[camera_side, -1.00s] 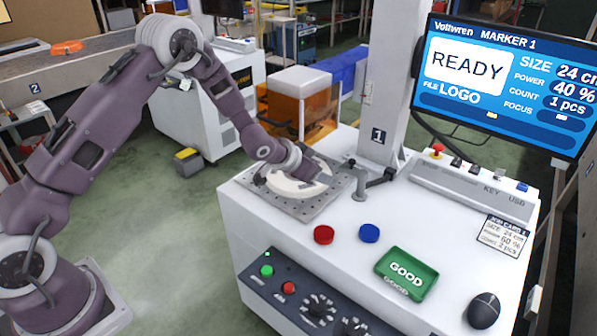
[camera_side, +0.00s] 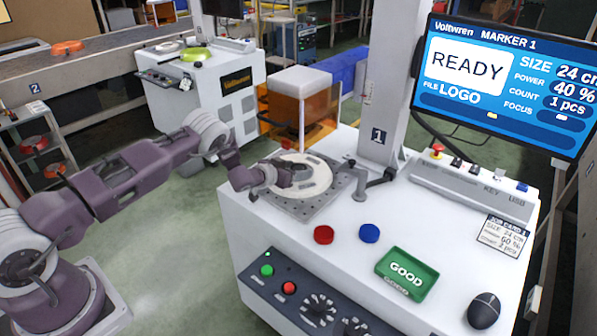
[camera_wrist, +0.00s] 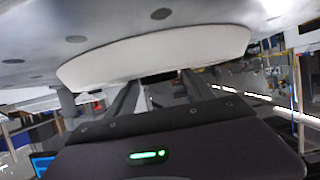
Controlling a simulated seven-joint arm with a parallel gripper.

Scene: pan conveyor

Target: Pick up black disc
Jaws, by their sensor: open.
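I cannot make out a black disc for certain in either view. A cream-white round piece (camera_side: 318,176) lies on the grey perforated plate (camera_side: 312,212) of the marking machine. My gripper (camera_side: 284,176) is low over the near-left part of this piece, with the hand partly covering it. In the wrist view the white piece (camera_wrist: 160,54) spans the frame beyond my gripper (camera_wrist: 160,82), whose two fingers stand apart with a gap between them. A small dark patch shows at the piece's edge between the fingers. I cannot tell whether the fingers touch the piece.
A red disc (camera_side: 324,234) and a blue disc (camera_side: 369,233) lie on the white bench top. A green GOOD tray (camera_side: 407,273) and a black mouse (camera_side: 483,310) are nearer the front. A clamp (camera_side: 362,184) and post (camera_side: 388,90) stand right of the plate.

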